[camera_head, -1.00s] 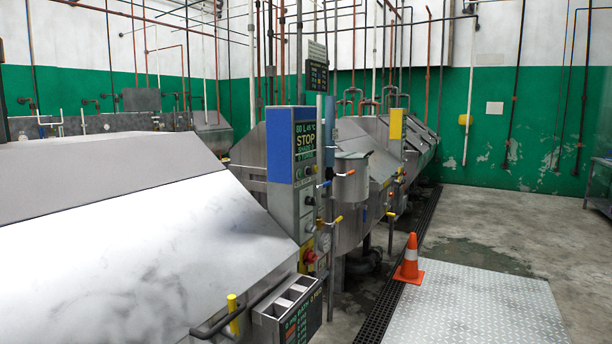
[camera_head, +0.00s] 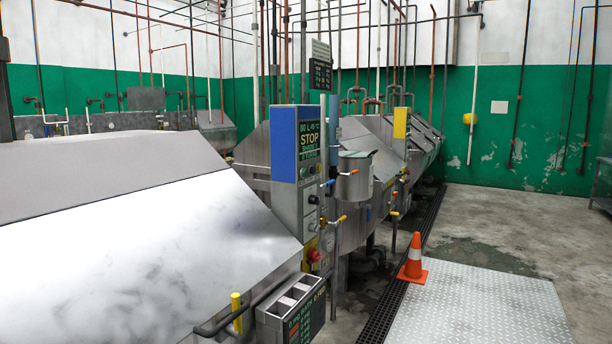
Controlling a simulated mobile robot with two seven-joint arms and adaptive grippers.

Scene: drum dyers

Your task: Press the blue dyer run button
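The blue dyer's control box (camera_head: 285,158) stands just right of the picture's middle-left, with a blue side and a grey lower part. Its dark screen (camera_head: 309,143) reads "80 L 45 °C" and "STOP" with smaller lines below. Small buttons (camera_head: 308,171) sit under the screen; one looks green, but they are too small to tell apart surely. A dark knob (camera_head: 313,199) and a red stop button on yellow (camera_head: 314,255) are lower down. Neither gripper is in view.
A large steel dyer hood (camera_head: 140,240) fills the left foreground. A small bin (camera_head: 285,310) and yellow-tipped handle (camera_head: 237,310) stand at the front. An orange cone (camera_head: 413,262) stands beside the floor grate (camera_head: 385,308). The metal floor plate (camera_head: 480,310) is clear.

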